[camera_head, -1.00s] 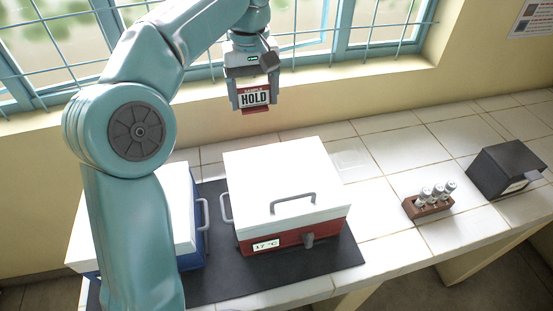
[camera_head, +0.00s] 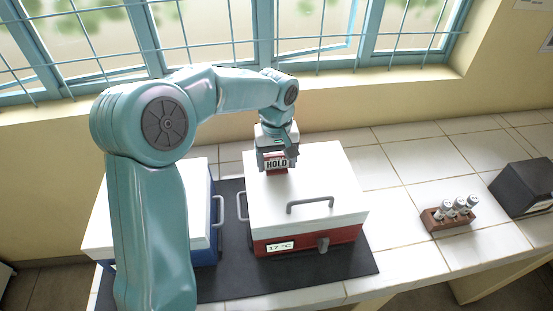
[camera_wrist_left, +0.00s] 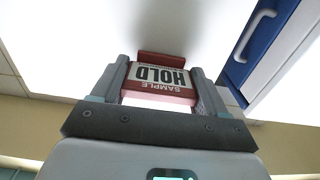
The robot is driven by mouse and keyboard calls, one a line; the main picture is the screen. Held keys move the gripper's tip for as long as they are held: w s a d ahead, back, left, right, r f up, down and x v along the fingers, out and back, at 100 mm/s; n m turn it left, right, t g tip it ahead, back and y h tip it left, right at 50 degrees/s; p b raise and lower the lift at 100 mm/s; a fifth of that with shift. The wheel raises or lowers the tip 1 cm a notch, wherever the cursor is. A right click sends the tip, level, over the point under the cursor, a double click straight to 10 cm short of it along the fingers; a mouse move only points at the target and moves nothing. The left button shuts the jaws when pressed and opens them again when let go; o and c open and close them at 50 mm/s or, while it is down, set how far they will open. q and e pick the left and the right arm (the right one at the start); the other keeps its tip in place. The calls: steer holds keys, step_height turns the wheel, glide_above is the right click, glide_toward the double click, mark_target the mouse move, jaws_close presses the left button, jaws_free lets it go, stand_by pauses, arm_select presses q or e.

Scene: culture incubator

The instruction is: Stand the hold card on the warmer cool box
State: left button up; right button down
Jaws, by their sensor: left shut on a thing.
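The hold card (camera_head: 277,163) is a small red and white card reading HOLD. My left gripper (camera_head: 277,167) is shut on it, over the back left part of the red cool box's white lid (camera_head: 310,185). In the left wrist view the card (camera_wrist_left: 158,77) sits between the two fingers, its red foot toward the white lid. I cannot tell whether the foot touches the lid. The red cool box (camera_head: 340,238) has a display reading 17 °C. The blue cool box (camera_head: 204,253) stands to its left, partly behind my left arm; its display is hidden. My right gripper is not in view.
Both boxes stand on a dark mat (camera_head: 310,281) on a white tiled counter. A grey handle (camera_head: 310,204) rises from the red box's lid. A brown rack of vials (camera_head: 449,216) and a dark box (camera_head: 525,187) stand on the right. A barred window is behind.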

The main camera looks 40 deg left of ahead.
mark_target(276, 155)
arm_select(q)
steer(key=shift+s+a, duration=0.1)
steer(key=shift+s, duration=0.1)
steer(key=shift+w+f, duration=0.1)
steer(key=shift+f, duration=0.1)
steer(key=o, duration=1)
steer(key=shift+r, duration=0.15)
steer(key=shift+r, duration=0.25)
step_height(276, 155, up, 11)
steer(key=shift+w, duration=0.1)
steer(key=shift+r, duration=0.35)
steer(key=shift+f, duration=0.1)
